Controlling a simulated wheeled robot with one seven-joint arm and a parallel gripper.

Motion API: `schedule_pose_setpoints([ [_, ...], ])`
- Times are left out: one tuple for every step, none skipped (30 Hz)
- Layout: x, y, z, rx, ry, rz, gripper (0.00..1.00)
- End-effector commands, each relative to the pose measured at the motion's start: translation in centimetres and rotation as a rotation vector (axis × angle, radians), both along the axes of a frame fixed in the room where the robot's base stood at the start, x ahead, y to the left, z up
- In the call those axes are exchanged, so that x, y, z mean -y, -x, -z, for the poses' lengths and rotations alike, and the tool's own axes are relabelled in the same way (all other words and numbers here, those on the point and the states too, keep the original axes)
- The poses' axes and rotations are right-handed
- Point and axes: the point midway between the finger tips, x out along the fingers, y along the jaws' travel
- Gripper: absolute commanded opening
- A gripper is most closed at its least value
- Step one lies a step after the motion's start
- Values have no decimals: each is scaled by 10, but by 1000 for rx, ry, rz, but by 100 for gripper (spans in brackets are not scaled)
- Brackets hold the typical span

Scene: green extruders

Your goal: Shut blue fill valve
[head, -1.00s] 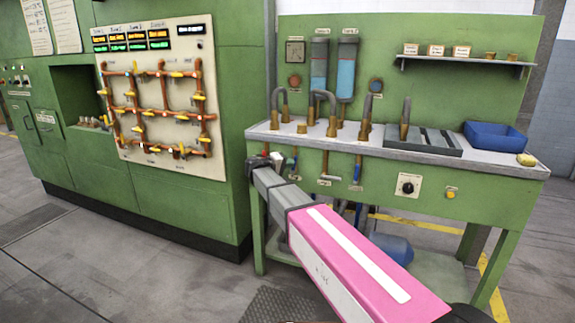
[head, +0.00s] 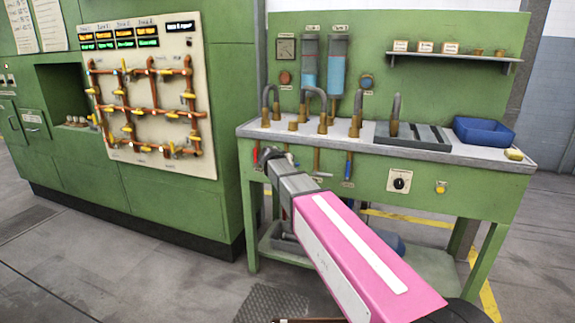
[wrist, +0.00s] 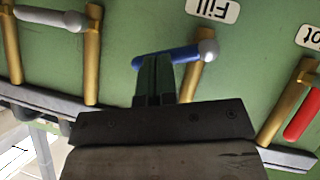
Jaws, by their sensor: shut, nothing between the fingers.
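The blue fill valve handle (wrist: 182,55) shows in the wrist view, where the picture is upside down. It lies nearly crosswise to its brass pipe (wrist: 190,82), reaching left from a pale round pivot. The "Fill" label (wrist: 213,10) is beside it. My gripper (wrist: 155,62) is shut and empty, its fingertips overlapping the handle's free end; whether they touch it I cannot tell. In the head view my gripper (head: 274,156) is at the bench's front left edge and hides most of the fill valve.
In the wrist view a red handle (wrist: 303,115) is to the right and a grey handle (wrist: 48,18) to the left. In the head view another blue handle (head: 348,167) hangs further right under the bench top (head: 440,151). Open floor lies in front.

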Motion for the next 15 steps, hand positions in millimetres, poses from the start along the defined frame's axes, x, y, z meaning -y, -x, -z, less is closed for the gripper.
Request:
schedule_pose_setpoints([
  [3,2,2,14,-39,1,0],
  [4,2,3,24,-64,1,0],
  [5,3,4,34,-95,0,0],
  [5,3,5,43,-119,0,0],
  [6,3,6,51,-141,1,0],
  [4,2,6,51,-142,0,0],
  [4,1,6,50,-140,-1,0],
  [4,1,6,50,-139,-1,0],
  [4,1,6,50,-137,-1,0],
  [4,1,6,50,-137,-1,0],
  [4,1,6,50,-137,0,0],
  [4,1,6,49,-136,-1,0],
  [3,1,6,49,-136,-1,0],
  [3,1,6,49,-136,-1,0],
  [2,1,7,49,-135,-1,0],
])
